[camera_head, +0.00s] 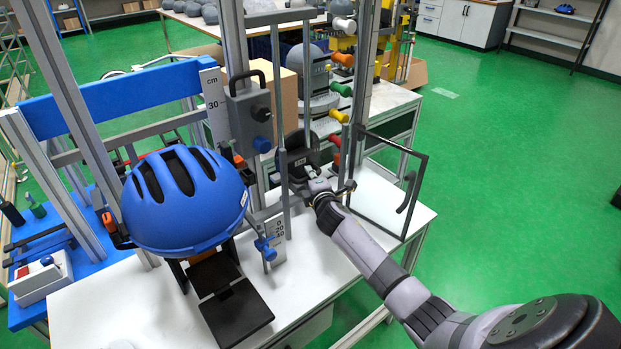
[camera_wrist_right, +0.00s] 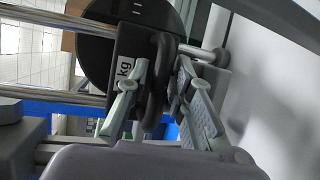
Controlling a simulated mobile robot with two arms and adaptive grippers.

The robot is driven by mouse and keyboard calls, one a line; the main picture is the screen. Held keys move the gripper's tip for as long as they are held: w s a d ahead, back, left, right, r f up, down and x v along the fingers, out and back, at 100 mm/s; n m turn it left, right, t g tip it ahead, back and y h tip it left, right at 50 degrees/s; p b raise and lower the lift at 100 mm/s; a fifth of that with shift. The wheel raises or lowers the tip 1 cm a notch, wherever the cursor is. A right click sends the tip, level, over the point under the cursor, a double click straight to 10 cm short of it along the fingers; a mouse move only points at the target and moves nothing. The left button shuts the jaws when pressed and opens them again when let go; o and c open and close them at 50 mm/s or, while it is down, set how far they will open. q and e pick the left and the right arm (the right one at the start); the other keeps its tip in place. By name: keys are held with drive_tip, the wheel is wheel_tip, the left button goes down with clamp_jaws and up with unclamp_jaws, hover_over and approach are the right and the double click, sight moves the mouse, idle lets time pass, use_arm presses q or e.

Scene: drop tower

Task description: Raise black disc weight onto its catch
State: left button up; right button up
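The black disc weight (camera_head: 301,148) is between the upright rails of the drop tower, low on them and close above the white table. In the right wrist view the disc (camera_wrist_right: 98,45) carries a block with a "kg" label and a dark looped handle (camera_wrist_right: 160,85). My right gripper (camera_head: 330,188) is at the weight, reaching in from the right. In the right wrist view its fingers (camera_wrist_right: 163,82) are on both sides of the handle and look closed on it. The catch cannot be made out with certainty. My left gripper is out of view.
A blue helmet (camera_head: 180,205) stands left of the rails. A grey box with a blue knob (camera_head: 250,118) is beside a cm scale (camera_head: 213,105). An open framed door (camera_head: 405,195) stands right of my gripper. Colored knobs (camera_head: 340,90) are behind the tower.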

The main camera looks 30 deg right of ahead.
clamp_jaws()
idle(0.7)
